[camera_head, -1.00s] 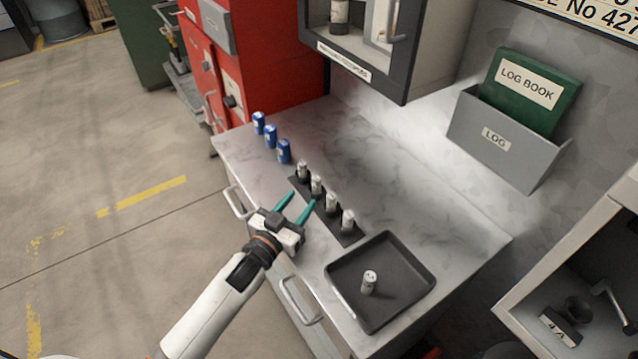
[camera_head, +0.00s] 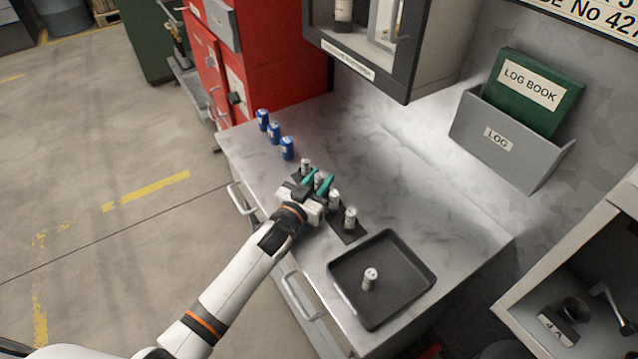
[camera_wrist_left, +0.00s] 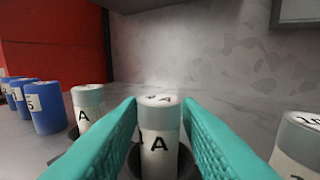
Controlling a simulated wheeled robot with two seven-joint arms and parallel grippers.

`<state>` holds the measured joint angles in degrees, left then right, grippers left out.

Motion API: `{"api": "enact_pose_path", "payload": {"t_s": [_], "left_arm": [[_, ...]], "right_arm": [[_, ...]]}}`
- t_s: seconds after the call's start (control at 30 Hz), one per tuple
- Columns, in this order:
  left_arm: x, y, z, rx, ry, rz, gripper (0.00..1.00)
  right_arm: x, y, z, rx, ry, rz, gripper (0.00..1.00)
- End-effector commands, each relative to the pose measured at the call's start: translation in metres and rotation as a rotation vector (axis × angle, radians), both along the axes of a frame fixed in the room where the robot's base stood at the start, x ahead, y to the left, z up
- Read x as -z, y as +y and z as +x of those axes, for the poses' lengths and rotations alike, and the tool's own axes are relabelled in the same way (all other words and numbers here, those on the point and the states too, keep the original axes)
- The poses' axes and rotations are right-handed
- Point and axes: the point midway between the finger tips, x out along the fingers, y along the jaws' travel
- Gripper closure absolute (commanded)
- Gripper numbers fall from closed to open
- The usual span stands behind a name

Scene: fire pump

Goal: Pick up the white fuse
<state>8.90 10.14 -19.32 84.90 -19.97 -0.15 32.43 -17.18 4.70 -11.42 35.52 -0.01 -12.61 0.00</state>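Several white fuses stand upright in a row in a black holder (camera_head: 348,236) on the counter. My left gripper (camera_head: 323,182) is open at the second fuse from the far end (camera_head: 318,179). In the left wrist view its teal fingers (camera_wrist_left: 160,115) are on either side of this white fuse (camera_wrist_left: 158,127), marked "A", which stands in a dark round socket. Whether the fingers touch it, I cannot tell. Another white fuse (camera_head: 370,279) stands in the dark tray (camera_head: 402,309). My right gripper is not in view.
Three blue fuses (camera_head: 274,133) stand at the counter's far left end; they also show in the left wrist view (camera_wrist_left: 45,108). Neighbouring white fuses (camera_wrist_left: 88,103) stand close on both sides of my fingers. A wall cabinet (camera_head: 365,50) hangs above. The counter behind the holder (camera_head: 400,180) is clear.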

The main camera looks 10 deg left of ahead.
Motion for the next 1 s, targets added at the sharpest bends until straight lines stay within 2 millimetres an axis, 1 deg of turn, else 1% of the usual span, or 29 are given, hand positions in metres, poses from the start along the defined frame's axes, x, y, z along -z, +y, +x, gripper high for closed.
{"api": "enact_pose_path", "payload": {"t_s": [0.03,0.17,0.2,0.37,0.47,0.57,0.8,0.9,1.0], "left_arm": [[0.0,0.0,0.0,0.0,0.0,0.0,0.78],[0.0,0.0,0.0,0.0,0.0,0.0,0.99],[0.0,0.0,0.0,0.0,0.0,0.0,1.0],[0.0,0.0,0.0,0.0,0.0,0.0,1.0],[-0.003,0.001,0.0,0.0,-0.001,0.001,1.0],[-0.016,0.001,0.0,0.0,-0.005,0.002,1.0],[-0.064,0.001,0.0,0.001,-0.006,0.002,1.0],[-0.081,0.001,0.0,0.001,-0.005,0.002,1.0],[-0.093,0.001,0.0,0.0,-0.004,0.0,1.0]], "right_arm": [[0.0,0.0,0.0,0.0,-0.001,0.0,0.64],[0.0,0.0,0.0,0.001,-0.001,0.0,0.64],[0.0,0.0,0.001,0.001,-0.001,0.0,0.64],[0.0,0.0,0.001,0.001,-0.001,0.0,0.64],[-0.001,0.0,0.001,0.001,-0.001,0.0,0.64],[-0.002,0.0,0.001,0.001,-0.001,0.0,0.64],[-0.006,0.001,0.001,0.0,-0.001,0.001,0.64],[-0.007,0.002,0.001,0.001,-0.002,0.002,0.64],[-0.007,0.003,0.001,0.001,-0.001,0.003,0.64]]}}
